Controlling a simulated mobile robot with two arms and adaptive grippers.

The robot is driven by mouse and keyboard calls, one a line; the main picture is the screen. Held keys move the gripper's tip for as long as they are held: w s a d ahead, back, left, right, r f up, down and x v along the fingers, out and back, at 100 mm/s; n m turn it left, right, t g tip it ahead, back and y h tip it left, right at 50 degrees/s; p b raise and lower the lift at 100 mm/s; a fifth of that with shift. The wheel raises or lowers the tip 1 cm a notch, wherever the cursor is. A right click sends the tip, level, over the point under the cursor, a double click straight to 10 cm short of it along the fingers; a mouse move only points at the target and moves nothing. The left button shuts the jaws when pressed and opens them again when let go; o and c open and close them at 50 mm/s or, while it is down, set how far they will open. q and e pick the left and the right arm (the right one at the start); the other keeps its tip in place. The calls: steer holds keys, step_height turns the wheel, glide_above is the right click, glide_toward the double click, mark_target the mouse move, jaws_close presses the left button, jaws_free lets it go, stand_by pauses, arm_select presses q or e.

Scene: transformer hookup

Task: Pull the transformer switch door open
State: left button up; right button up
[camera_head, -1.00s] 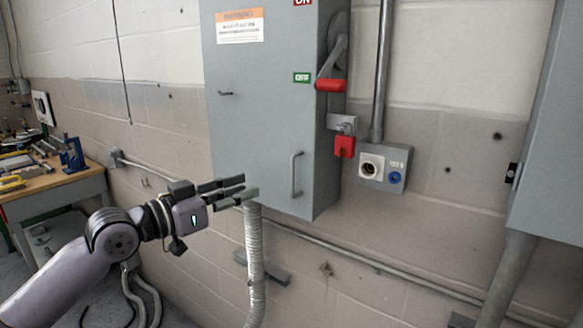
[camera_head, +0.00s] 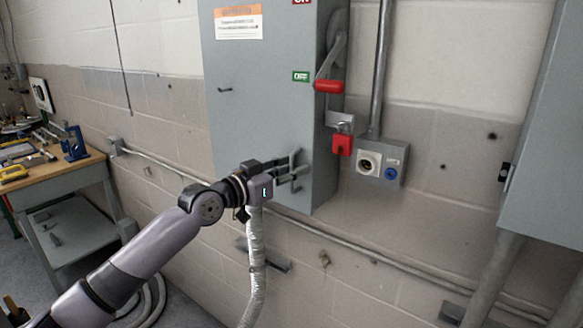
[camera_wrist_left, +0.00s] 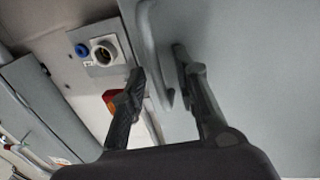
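The transformer switch box has a grey front door (camera_head: 255,115), which is shut, with a vertical bar handle (camera_head: 295,163) low near its right edge. My left gripper (camera_head: 296,168) is at this handle, its fingers pointing right along the door front and partly covering the handle. In the left wrist view the two fingers of my left gripper (camera_wrist_left: 160,68) stand apart. The handle (camera_wrist_left: 154,48) shows between them there, with gaps visible; I cannot tell if either finger touches it. My right gripper is not in view.
A red-gripped lever (camera_head: 329,86) and a red padlock (camera_head: 342,146) are on the box's right side. A socket box (camera_head: 381,163) is on the wall to the right. A conduit (camera_head: 256,262) hangs below the box. A workbench (camera_head: 62,180) with tools stands at the left.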

arm_select(q)
jaws_close()
stand_by(0.8)
